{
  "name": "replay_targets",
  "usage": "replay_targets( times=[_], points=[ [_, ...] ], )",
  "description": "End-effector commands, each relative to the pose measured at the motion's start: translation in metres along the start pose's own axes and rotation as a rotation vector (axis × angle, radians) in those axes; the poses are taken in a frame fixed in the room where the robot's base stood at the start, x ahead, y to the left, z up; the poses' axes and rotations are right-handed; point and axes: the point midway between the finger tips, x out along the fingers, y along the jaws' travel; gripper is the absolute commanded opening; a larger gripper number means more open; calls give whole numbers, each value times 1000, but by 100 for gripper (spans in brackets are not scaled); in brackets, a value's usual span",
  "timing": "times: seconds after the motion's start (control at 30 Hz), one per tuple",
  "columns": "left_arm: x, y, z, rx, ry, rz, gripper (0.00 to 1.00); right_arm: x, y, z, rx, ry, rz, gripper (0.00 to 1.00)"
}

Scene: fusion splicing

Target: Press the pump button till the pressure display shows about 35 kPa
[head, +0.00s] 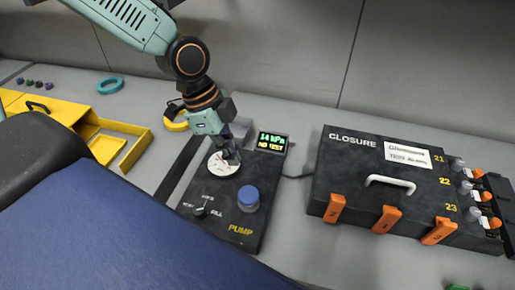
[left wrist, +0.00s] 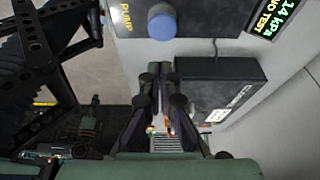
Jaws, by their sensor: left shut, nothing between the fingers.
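The black pump unit (head: 222,226) lies on the bench with a round blue pump button (head: 248,196) near its front, beside the yellow word PUMP. Its display (head: 272,141) reads 14 kPa and NO TEST. My left gripper (head: 232,157) is shut and empty, pointing down over the round white dial (head: 217,166), which it partly hides. In the head view it is behind the blue button and apart from it. The left wrist view shows the button (left wrist: 162,22) beyond the shut fingers (left wrist: 172,68). My right gripper is not in view.
A black closure case (head: 350,155) with a white handle and orange latches stands to the right. A yellow tray (head: 122,128) and a teal ring (head: 110,86) are at the left.

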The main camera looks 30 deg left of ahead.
Motion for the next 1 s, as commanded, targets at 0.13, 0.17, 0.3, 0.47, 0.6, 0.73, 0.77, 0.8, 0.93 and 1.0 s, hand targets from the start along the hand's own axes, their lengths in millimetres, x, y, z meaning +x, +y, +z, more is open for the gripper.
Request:
replay_targets(
  times=[0.13,0.17,0.3,0.47,0.6,0.73,0.77,0.8,0.93,1.0],
  points=[
    [-13,-3,-7,-73,105,0,0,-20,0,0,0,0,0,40],
    [-15,-4,-8,-90,127,-1,0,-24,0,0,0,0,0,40],
    [-22,-10,-7,-151,219,-3,0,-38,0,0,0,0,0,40],
    [-27,-15,0,-189,310,-3,0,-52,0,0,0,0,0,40],
    [-29,-18,9,-207,382,-3,0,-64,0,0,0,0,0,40],
    [-28,-17,19,-205,441,-7,0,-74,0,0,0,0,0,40],
    [-27,-17,22,-202,452,-6,0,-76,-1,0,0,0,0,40],
    [-25,-16,26,-196,466,-8,0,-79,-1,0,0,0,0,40],
    [-18,-12,39,-151,493,-9,0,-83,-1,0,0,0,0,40],
    [-14,-10,48,-99,486,-8,0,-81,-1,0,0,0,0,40]
  ],
)
